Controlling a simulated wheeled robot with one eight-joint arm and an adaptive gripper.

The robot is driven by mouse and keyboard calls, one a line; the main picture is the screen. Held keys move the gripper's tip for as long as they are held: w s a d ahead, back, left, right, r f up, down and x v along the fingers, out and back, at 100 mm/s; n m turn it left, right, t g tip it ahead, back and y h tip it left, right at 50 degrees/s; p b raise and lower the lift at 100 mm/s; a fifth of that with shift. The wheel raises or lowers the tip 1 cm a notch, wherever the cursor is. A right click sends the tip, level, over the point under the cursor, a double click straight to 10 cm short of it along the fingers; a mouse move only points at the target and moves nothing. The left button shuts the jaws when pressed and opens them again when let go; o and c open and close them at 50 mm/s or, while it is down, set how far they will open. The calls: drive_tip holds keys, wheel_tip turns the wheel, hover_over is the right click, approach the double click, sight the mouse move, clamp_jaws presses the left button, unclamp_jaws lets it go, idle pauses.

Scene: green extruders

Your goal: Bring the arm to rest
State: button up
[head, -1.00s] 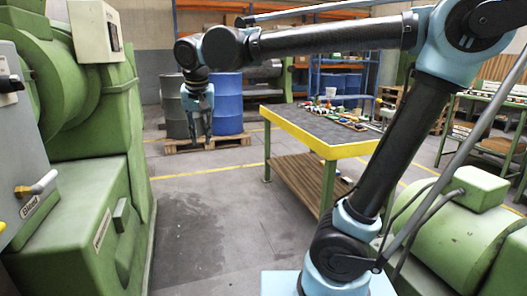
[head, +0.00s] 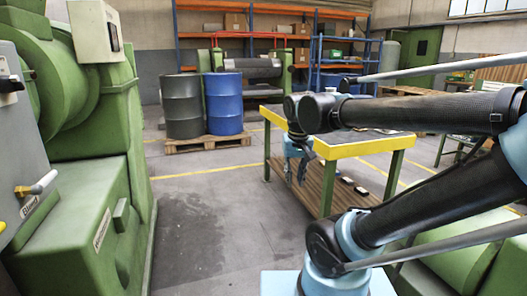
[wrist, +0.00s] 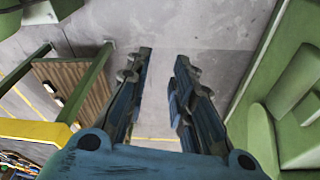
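My gripper (head: 297,172) hangs pointing down in front of the left end of the yellow-edged workbench, in the head view. In the wrist view my gripper (wrist: 160,70) has its two fingers apart with only grey floor between them. It is open and empty. My arm reaches in from the right, folded low, and hides much of the bench top.
The workbench (head: 365,148) has a wooden lower shelf (head: 318,186). A green machine (head: 75,200) stands at the left. A grey drum (head: 182,106) and a blue drum (head: 223,103) stand on a pallet (head: 208,143) behind. The floor (head: 205,225) between machine and bench is clear.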

drive_tip(key=s+d+f, duration=0.7)
drive_tip(key=d+f, duration=0.1)
drive_tip(key=f, duration=0.3)
drive_tip(key=shift+d+m, duration=0.4)
drive_tip(key=shift+s, duration=0.1)
